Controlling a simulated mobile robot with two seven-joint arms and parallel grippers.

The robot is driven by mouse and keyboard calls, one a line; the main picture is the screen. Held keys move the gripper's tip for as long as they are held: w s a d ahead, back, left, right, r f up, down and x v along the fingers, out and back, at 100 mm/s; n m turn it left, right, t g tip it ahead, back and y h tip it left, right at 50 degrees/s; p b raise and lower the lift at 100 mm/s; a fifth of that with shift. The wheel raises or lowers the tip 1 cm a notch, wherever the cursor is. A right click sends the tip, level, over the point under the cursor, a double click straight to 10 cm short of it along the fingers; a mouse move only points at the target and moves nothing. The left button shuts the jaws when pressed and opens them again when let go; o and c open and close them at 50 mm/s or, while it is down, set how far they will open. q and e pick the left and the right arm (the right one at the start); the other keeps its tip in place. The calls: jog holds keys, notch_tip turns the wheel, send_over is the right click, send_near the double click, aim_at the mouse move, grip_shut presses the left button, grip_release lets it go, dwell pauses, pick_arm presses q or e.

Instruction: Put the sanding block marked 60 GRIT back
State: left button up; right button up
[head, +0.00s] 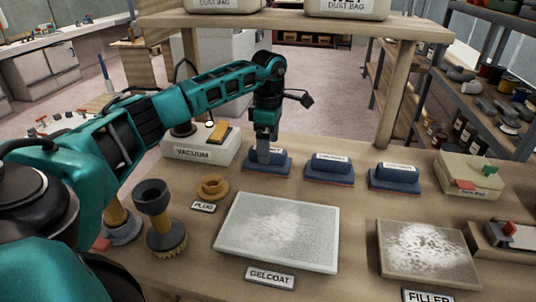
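Three blue sanding blocks with reddish-brown bases and white labels stand in a row on the wooden bench: a left one (282,166), a middle one (329,169) and a right one (394,178). Their label text is too small to read, so I cannot tell which is marked 60 GRIT. My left gripper (264,158) points straight down at the left block, and its fingers cover the middle of that block. Whether they are closed on its handle is not clear. The block appears to rest on the bench. My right gripper is not in view.
A pale panel (279,232) lies behind the GELCOAT label (270,278); a speckled panel (428,252) lies behind the FILLER label (429,296). The VACUUM box (190,151), PLUG ring (213,186) and a brush-ended tool (160,225) stand left. A shelf (300,20) spans above the bench.

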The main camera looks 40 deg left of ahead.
pick_arm(q)
jog(key=shift+w+r, duration=0.2)
jog(key=shift+r, duration=1.55)
